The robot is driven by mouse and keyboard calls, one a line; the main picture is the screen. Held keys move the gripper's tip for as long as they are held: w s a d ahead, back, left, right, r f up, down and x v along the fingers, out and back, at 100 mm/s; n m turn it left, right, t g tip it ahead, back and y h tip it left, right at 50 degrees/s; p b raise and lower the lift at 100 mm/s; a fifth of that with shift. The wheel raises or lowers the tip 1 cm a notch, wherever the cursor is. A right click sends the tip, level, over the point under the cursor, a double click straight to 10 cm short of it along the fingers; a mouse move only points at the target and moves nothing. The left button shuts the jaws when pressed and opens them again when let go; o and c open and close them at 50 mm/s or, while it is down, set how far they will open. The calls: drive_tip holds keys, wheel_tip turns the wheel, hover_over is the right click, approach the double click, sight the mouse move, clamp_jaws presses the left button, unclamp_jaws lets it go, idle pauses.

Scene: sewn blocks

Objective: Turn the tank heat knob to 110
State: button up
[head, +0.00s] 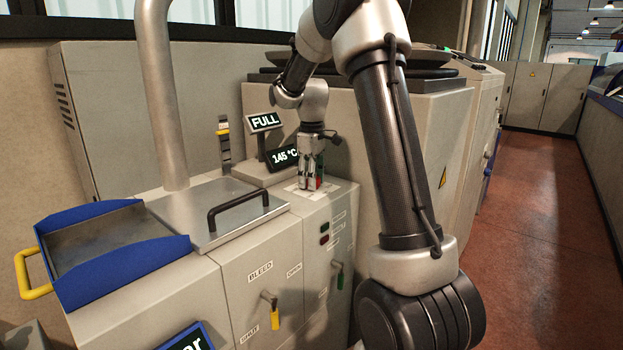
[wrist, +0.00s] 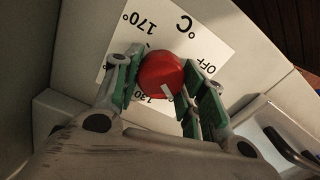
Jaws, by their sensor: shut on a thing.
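The tank heat knob (wrist: 158,76) is a red round knob with a white pointer mark, seen in the wrist view on a white dial plate (wrist: 205,45) printed with °C, OFF, 130° and 170°. The white mark points down toward the lower right of the picture; the number it meets is hidden. My gripper (wrist: 160,85) is shut on the knob, one green-padded finger on each side. In the head view my gripper (head: 311,180) points straight down at the panel top and mostly hides the knob. A display (head: 284,157) beside it reads 145 °C.
A second display (head: 264,121) reads FULL. A lid with a black handle (head: 238,208) and a blue tray (head: 115,250) lie to the left. BLEED lever (head: 272,311) and another lever (head: 338,272) are on the front face. The aisle (head: 545,220) at right is clear.

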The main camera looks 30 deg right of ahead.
drive_tip(key=o, duration=1)
drive_tip(key=shift+o, duration=0.2)
drive_tip(key=shift+r, duration=0.1)
wheel_tip(320, 180, up, 12)
